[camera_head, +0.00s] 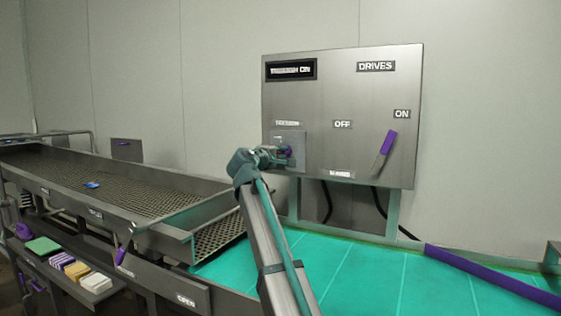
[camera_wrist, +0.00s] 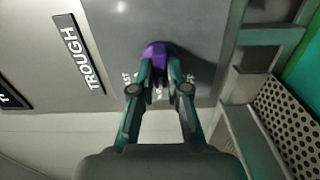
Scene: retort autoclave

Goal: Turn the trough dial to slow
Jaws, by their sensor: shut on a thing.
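The trough dial (camera_wrist: 157,50) is a purple knob on the steel control panel (camera_head: 345,90), beside a label reading TROUGH (camera_wrist: 79,53) in the wrist view. My gripper (camera_wrist: 160,68) is shut on the purple knob, with one finger on each side of it. In the head view my gripper (camera_head: 285,154) is at the panel's lower left and mostly covers the dial. The small markings around the dial are partly hidden by the fingers, so I cannot read which setting it points to. A display (camera_head: 291,70) at the panel's upper left reads roughly "TROUGH ON".
A purple-handled DRIVES lever (camera_head: 387,143) is on the panel's right, between OFF and ON labels. A perforated trough (camera_head: 110,183) runs along the left. A green surface (camera_head: 370,275) lies below the panel. A shelf with coloured blocks (camera_head: 75,270) is at lower left.

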